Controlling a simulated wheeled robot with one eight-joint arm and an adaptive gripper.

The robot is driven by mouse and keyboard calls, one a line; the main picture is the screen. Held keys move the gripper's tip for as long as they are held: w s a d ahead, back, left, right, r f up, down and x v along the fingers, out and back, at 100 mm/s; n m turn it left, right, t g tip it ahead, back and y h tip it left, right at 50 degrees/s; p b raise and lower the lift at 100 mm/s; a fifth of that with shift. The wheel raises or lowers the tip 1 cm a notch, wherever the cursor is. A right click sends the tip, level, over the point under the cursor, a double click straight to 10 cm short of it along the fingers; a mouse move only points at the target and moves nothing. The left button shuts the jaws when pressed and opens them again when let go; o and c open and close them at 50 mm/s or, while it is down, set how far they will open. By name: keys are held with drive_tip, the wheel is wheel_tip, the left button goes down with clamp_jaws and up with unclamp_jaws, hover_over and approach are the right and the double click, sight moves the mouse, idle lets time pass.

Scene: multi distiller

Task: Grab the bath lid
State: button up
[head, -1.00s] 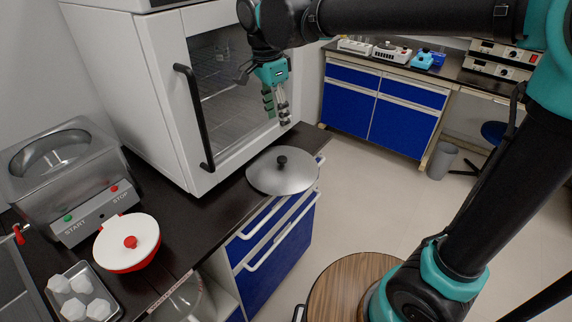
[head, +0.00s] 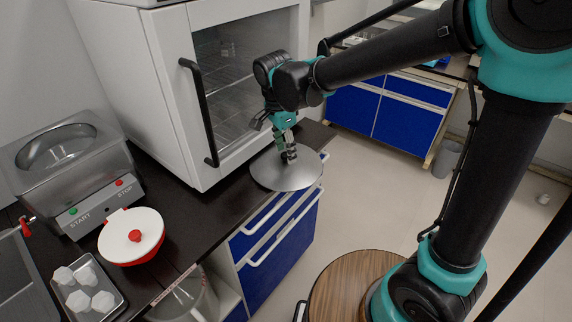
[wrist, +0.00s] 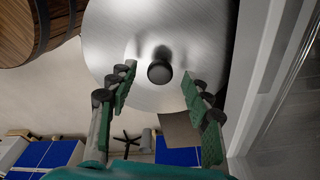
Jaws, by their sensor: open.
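The bath lid, a round brushed-metal disc (head: 275,178), lies flat on the dark counter near its front corner. In the wrist view the lid (wrist: 190,30) fills the upper middle, and its black knob (wrist: 159,73) stands between my fingertips. My gripper (head: 288,155) points down over the lid's middle and hides the knob in the head view. In the wrist view my gripper (wrist: 159,78) is open, with one green finger on each side of the knob and gaps beside it. The bath (head: 70,155), a steel box with START and STOP buttons, stands uncovered at the left.
A white cabinet (head: 150,80) with a black handle (head: 200,110) stands close behind the lid. A red pot with a white lid (head: 132,228) and a tray of white pieces (head: 115,290) are on the counter. A wooden round top (head: 345,285) is in front.

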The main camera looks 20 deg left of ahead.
drive_tip(key=shift+f, duration=0.4)
drive_tip(key=shift+c, duration=0.2)
clamp_jaws()
